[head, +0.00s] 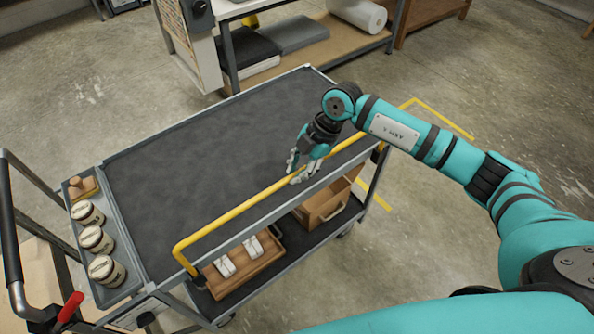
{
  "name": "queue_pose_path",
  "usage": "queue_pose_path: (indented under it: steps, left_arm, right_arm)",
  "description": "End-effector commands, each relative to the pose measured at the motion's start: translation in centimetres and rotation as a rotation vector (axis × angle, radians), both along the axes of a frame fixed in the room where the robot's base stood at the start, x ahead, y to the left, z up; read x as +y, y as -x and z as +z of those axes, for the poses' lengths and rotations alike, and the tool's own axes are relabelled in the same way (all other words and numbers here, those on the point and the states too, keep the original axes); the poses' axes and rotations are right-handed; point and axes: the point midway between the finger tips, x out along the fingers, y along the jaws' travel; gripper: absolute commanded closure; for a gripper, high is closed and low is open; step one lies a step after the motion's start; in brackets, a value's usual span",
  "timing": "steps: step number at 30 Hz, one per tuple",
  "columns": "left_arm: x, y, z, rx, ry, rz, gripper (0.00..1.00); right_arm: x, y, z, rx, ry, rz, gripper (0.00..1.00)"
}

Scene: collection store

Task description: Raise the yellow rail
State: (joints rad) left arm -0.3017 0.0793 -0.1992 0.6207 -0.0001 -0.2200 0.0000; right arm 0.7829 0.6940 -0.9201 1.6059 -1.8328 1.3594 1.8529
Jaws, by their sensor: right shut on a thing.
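The yellow rail (235,212) runs along the near long side of a grey cart (172,275). Its left end bends down to the cart's edge, and the bar stands a little above the edge. My right gripper (298,172) comes in from the right and is shut on the rail around its middle. The fingers hide a short piece of the rail there. The rail's far end runs behind my right arm. My left gripper is not in view.
The cart's dark top (200,150) is bare. Jars (97,239) and a brush (82,187) sit in its left end tray. The lower shelf holds a wooden tray (243,262) and a cardboard box (325,205). A bench (330,52) stands behind.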

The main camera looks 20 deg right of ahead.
Motion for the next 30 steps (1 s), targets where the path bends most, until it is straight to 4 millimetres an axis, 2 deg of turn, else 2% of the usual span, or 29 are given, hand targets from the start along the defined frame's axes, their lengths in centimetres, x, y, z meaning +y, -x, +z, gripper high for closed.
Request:
queue_pose_path:
  steps: [1, 6, 7, 11, 12, 22, 26, 30]
  left_arm:
    - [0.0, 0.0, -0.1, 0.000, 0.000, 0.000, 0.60]
    - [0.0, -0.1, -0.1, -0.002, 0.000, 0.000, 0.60]
    - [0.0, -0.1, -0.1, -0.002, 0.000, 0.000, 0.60]
    - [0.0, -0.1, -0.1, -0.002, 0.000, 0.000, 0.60]
    - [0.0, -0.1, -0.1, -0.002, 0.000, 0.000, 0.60]
    - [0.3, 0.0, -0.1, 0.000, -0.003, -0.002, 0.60]
    - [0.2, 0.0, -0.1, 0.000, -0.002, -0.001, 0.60]
    - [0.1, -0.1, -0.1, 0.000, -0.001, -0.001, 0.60]
  right_arm:
    - [0.1, -0.4, 0.5, -0.012, -0.008, -0.003, 1.00]
    - [0.1, -0.5, 0.6, -0.017, -0.010, -0.004, 1.00]
    - [0.1, -0.5, 0.6, -0.017, -0.010, -0.004, 0.81]
    - [0.1, -0.5, 0.6, -0.015, -0.010, -0.003, 0.64]
    - [0.1, -0.4, 0.5, -0.015, -0.009, -0.003, 0.62]
    - [-0.2, -0.3, 0.8, -0.011, -0.006, -0.003, 0.62]
    - [-1.0, -0.2, 2.5, -0.013, -0.005, -0.003, 0.62]
    - [-2.3, -0.2, 5.3, -0.015, -0.005, -0.003, 0.62]
